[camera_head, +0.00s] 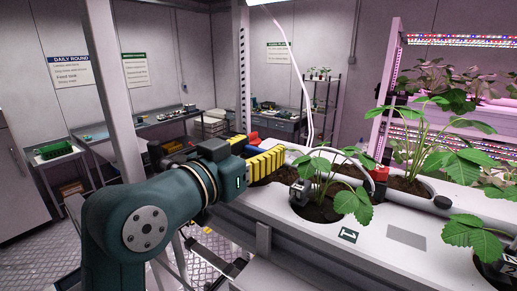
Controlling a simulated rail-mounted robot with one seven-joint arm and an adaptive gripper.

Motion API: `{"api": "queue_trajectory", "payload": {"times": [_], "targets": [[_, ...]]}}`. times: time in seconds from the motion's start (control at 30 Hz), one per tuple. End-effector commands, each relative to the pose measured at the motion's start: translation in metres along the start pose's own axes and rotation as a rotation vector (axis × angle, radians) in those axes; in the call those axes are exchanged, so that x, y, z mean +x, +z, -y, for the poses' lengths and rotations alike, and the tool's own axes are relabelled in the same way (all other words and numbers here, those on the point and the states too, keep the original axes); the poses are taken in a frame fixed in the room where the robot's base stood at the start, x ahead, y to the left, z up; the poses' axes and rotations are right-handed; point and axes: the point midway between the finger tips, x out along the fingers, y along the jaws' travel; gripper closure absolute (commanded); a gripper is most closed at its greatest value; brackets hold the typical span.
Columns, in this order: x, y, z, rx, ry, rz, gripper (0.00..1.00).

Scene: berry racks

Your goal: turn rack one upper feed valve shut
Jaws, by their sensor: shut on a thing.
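My gripper (268,162) reaches in from the lower left, over the near left end of the white planting trough (318,239) marked with a "1" label. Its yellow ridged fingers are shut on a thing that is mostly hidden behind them. A red piece (254,138), which looks like a valve handle, shows right above the fingers; its lower part is covered. A second red piece (380,174) sits farther right on the trough, beside a curved white pipe. I cannot tell the valve's angle.
Leafy strawberry plants (335,185) grow from round holes in the trough, close to the right of my gripper. A pink-lit rack (388,90) stands at the right back. Benches (150,125) and a dark shelf unit (322,100) line the walls. Open floor lies at the left.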

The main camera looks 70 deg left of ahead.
Motion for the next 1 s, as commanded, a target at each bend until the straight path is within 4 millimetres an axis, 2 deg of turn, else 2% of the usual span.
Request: {"api": "queue_trajectory", "payload": {"times": [0.03, 0.07, 0.2, 0.47, 0.57, 0.67, 0.9, 1.0], "targets": [[0.000, 0.000, 0.000, 0.000, -0.001, 0.000, 0.71], [0.000, 0.000, 0.000, 0.000, -0.001, 0.000, 0.31], [0.000, 0.000, 0.000, 0.000, -0.001, 0.000, 0.06], [0.000, 0.000, 0.000, -0.001, -0.001, 0.000, 0.06], [-0.006, 0.000, 0.000, 0.000, -0.001, -0.001, 0.06], [-0.022, 0.000, 0.001, 0.001, -0.004, -0.002, 0.06], [-0.083, 0.000, 0.002, 0.000, -0.007, -0.001, 0.06], [-0.103, 0.001, 0.001, 0.001, -0.005, 0.000, 0.06]]}}
